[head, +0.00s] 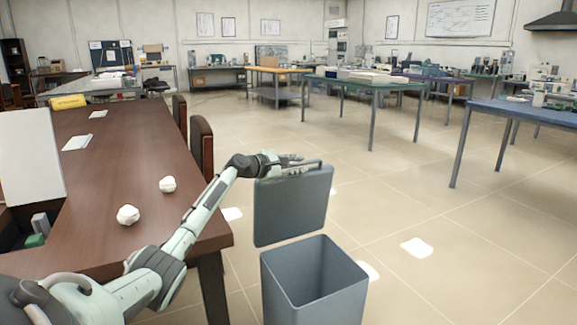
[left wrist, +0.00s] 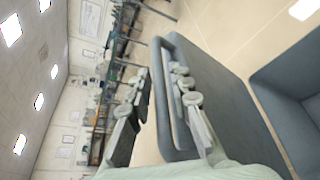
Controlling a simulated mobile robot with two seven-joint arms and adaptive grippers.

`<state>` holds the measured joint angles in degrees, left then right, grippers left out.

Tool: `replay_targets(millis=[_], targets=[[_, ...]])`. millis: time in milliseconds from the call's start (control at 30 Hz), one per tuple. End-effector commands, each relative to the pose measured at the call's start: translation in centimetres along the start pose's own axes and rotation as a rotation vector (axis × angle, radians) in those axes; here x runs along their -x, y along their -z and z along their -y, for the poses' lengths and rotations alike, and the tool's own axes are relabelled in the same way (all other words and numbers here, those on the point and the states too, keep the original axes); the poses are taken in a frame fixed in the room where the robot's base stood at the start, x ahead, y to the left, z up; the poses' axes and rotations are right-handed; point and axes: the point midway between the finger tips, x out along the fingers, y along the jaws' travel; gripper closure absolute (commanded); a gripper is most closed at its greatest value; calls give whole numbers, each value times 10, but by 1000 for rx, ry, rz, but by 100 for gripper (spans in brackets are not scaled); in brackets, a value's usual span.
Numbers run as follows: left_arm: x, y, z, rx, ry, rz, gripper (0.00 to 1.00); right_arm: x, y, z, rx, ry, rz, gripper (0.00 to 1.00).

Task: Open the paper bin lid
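The paper bin (head: 315,285) is a grey, square, open-topped box on the floor by the table's corner. Its grey lid (head: 292,207) stands upright at the bin's back left edge, clear of the opening. A looped handle (left wrist: 166,95) runs along the lid's edge; in the head view it is at the top. My left gripper (head: 284,161) is at this handle. In the left wrist view, its two fingers (left wrist: 160,85) are apart, with the handle bar between them and a gap beside one finger. My right gripper is not in view.
A brown table (head: 130,140) with two crumpled white paper balls (head: 128,215) lies left of the bin, under my left arm. Flat white sheets (head: 417,247) lie on the floor. The tiled floor right of the bin is mostly clear.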

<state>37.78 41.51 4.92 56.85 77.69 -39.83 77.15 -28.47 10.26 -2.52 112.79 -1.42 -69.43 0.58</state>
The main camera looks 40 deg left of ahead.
Motion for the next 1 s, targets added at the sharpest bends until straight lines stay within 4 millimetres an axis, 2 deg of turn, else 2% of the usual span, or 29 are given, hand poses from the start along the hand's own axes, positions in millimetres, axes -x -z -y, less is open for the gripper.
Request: replay_targets(millis=[167, 400, 600, 767, 1000], targets=[[27, 1, 1, -6, 1, -2, 80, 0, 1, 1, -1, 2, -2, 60], [76, 1, 2, -3, 2, -2, 80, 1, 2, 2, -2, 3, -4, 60], [105, 1, 2, -2, 3, -2, 80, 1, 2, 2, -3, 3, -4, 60], [115, 0, 0, -1, 1, -1, 80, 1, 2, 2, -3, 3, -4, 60], [116, 0, 0, 0, 0, 0, 80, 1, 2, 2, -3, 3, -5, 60]])
